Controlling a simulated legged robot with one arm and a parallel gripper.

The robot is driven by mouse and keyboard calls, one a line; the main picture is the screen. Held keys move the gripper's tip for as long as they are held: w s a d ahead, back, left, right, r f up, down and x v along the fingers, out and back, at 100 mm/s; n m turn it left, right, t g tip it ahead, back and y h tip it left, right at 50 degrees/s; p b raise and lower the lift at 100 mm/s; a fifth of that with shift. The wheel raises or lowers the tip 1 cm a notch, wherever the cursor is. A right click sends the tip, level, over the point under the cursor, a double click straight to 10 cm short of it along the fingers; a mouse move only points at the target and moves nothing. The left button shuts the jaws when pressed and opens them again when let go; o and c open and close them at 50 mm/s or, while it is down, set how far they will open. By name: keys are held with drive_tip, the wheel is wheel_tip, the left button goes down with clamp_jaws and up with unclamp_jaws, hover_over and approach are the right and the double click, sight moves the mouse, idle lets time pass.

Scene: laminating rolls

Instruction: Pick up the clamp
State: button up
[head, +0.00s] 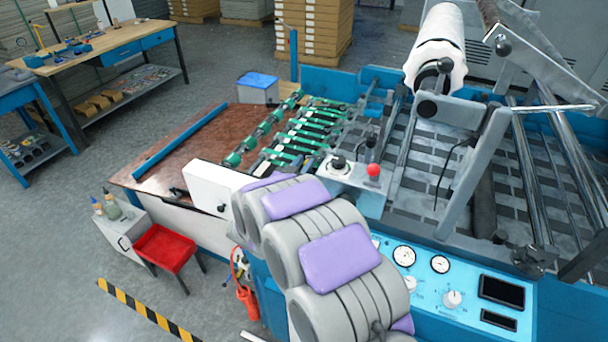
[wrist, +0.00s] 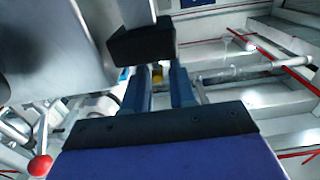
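I cannot make out a clear clamp in either view. Small blue tools (head: 75,47) lie on the wooden workbench (head: 118,38) at the back left of the head view, too small to tell apart. In the wrist view my gripper (wrist: 161,72) shows two blue fingers with a gap between them, open and with nothing visibly held. A small yellow spot (wrist: 158,72) shows beyond the gap. A dark block on a grey post (wrist: 140,42) is above the fingers; I cannot tell whether it touches them. In the head view my gripper is not visible.
The laminating machine (head: 455,270) fills the right, with a white roll (head: 436,48) on top. A brown table (head: 185,150), a red stool (head: 166,247) and a striped floor line (head: 140,310) are left. Grey floor there is open.

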drive_tip(key=shift+d+x, duration=0.25)
drive_tip(key=shift+x, duration=1.3)
drive_tip(key=shift+s, duration=0.1)
drive_tip(key=shift+a, duration=0.1)
drive_tip(key=shift+c, duration=0.3)
drive_tip(key=shift+c, duration=0.7)
drive_tip(key=shift+f, duration=0.1)
clamp_jaws()
